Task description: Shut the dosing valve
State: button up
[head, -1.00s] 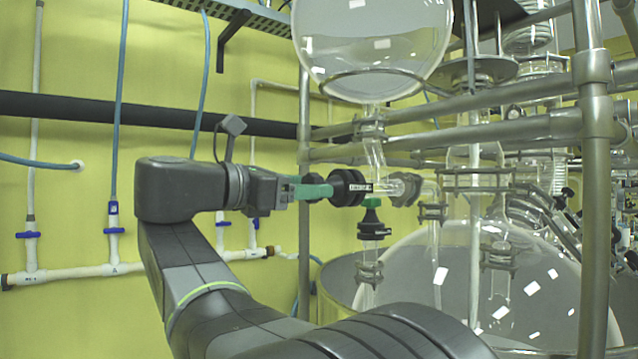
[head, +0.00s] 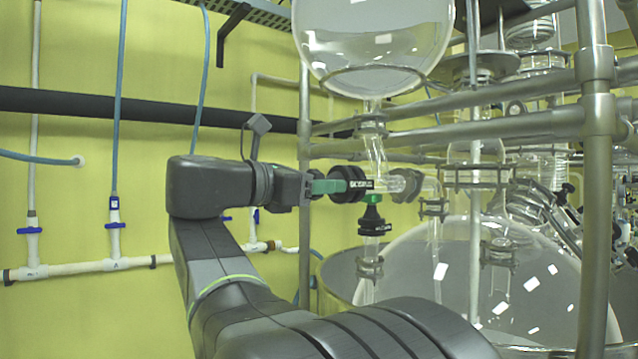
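The dosing valve shows in the head view as a black knob (head: 352,185) with white lettering. It sits on the glass tubing under the round flask (head: 372,50). My gripper (head: 336,186) comes from the left, its green fingers level with the knob and overlapping its left side in the picture. The fingers are seen side-on, so I cannot tell whether they touch the knob or how far apart they are. Another black knob with a green top (head: 372,222) stands just below, on the lower glass tube. The valve's inner position is not readable.
A metal post (head: 304,150) rises behind my gripper. A thick post (head: 596,180) and horizontal rails stand to the right. A large glass vessel (head: 465,265) fills the lower right. Pipes with blue-handled taps (head: 115,227) run along the yellow wall.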

jog(key=shift+m, duration=0.4)
jog(key=shift+f+m+b, duration=0.2)
jog(key=shift+m+b, duration=1.95)
jog(key=shift+m, duration=2.65)
jog(key=shift+f+m+b, duration=0.15)
jog(key=shift+m+b, duration=2)
jog(key=shift+m, duration=2.65)
jog(key=o, duration=1)
jog(key=shift+s+r, duration=0.1)
